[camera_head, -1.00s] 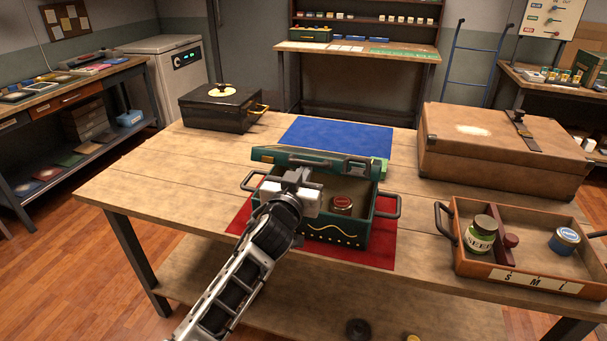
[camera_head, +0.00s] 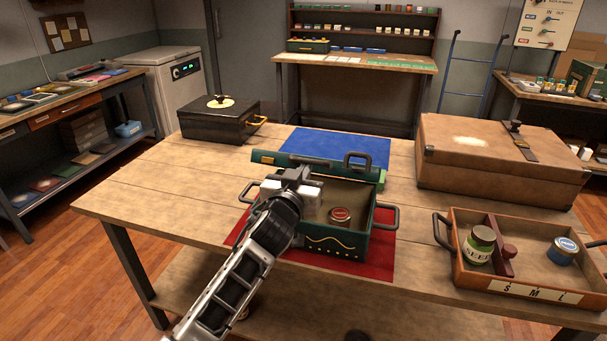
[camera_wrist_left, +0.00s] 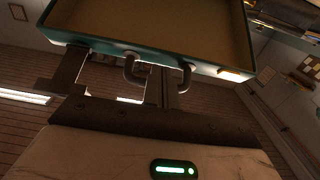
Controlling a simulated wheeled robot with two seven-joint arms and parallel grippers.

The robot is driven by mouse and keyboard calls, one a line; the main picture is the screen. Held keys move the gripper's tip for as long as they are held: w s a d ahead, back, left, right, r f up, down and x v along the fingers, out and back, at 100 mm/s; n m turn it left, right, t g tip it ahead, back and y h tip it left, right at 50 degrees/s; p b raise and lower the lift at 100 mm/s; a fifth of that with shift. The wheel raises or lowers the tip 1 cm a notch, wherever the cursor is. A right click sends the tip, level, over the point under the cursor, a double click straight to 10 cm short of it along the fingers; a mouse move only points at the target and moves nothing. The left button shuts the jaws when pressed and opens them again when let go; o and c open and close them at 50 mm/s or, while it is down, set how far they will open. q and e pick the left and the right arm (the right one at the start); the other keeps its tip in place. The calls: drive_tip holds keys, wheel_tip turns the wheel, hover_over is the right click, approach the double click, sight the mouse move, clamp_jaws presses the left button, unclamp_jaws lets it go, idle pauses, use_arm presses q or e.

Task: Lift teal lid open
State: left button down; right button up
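The teal box (camera_head: 322,247) stands on the red mat (camera_head: 385,265), its front marked with a wavy yellow line. Its teal lid (camera_head: 318,164) is raised along the back edge, showing the brown inside, and a dark handle (camera_head: 357,158) stands on it. My left gripper (camera_head: 300,178) is at the left of the box, in front of the lid. In the left wrist view the lid's teal rim (camera_wrist_left: 112,50) and handle are just beyond my fingers (camera_wrist_left: 120,78). The fingers are apart, with a gap between them. My right gripper is not in view.
A red-lidded jar (camera_head: 339,216) sits in the box. An orange tray (camera_head: 520,286) with jars stands at the right, behind it a brown case (camera_head: 500,165). A black box (camera_head: 219,120) is at the back left. A blue mat (camera_head: 340,145) lies behind the teal box.

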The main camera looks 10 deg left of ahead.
use_arm(q)
drive_tip(key=shift+w+r, duration=0.65)
drive_tip(key=shift+r, duration=0.3)
idle(0.3)
drive_tip(key=s, duration=1.1)
drive_tip(key=shift+a, duration=0.2)
drive_tip(key=shift+f, duration=0.1)
